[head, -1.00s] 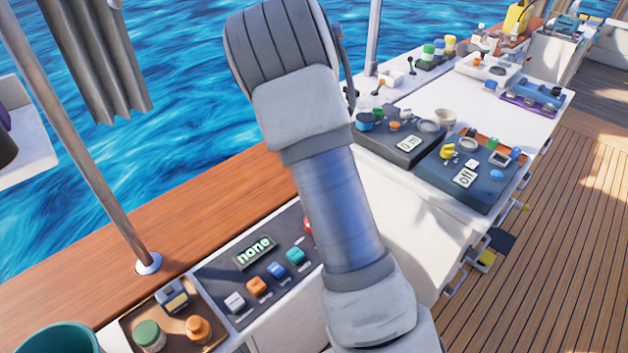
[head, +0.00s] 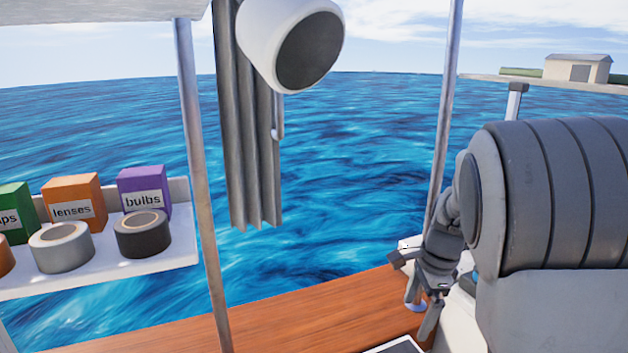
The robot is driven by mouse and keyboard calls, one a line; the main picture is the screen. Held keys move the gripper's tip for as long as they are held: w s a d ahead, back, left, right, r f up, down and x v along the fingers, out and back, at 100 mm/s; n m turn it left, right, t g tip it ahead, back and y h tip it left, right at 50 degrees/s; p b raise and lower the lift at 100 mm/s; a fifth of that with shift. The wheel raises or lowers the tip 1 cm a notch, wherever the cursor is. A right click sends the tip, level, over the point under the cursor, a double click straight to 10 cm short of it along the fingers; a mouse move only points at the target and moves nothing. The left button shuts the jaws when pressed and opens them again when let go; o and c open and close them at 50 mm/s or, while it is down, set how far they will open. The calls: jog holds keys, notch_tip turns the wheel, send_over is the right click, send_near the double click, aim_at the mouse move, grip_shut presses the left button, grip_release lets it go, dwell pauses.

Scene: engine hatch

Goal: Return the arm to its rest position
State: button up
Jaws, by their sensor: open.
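My arm is folded at the right side of the head view, with a large grey ribbed link close to the camera. My gripper (head: 415,296) shows to the left of that link, pointing down above the wooden ledge (head: 300,320). Part of the wrist is hidden behind the ribbed link.
A metal pole (head: 443,120) rises right behind my gripper. Another pole (head: 200,180) stands left, near a grey curtain (head: 250,150) and a white lamp-like object (head: 265,45). A shelf (head: 110,268) holds labelled boxes (head: 72,200) and tape rolls (head: 142,235).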

jog(key=s+a+r+n+t, duration=0.1)
jog(key=s+a+r+n, duration=0.1)
jog(key=s+n, duration=0.4)
jog(key=s+a+r+n+t, duration=0.2)
jog(key=s+r+n, duration=0.3)
jog(key=s, duration=0.4)
jog(key=s+a+r+n+t+h, duration=0.1)
jog(key=s+a+r+n, duration=0.1)
jog(key=s+r+n, duration=0.2)
jog(key=s+n, duration=0.2)
jog(key=s, duration=0.1)
jog(key=shift+s+a+r+n, duration=0.2)
jog(key=shift+a+n, duration=0.1)
jog(key=shift+a, duration=0.1)
jog(key=shift+a, duration=0.1)
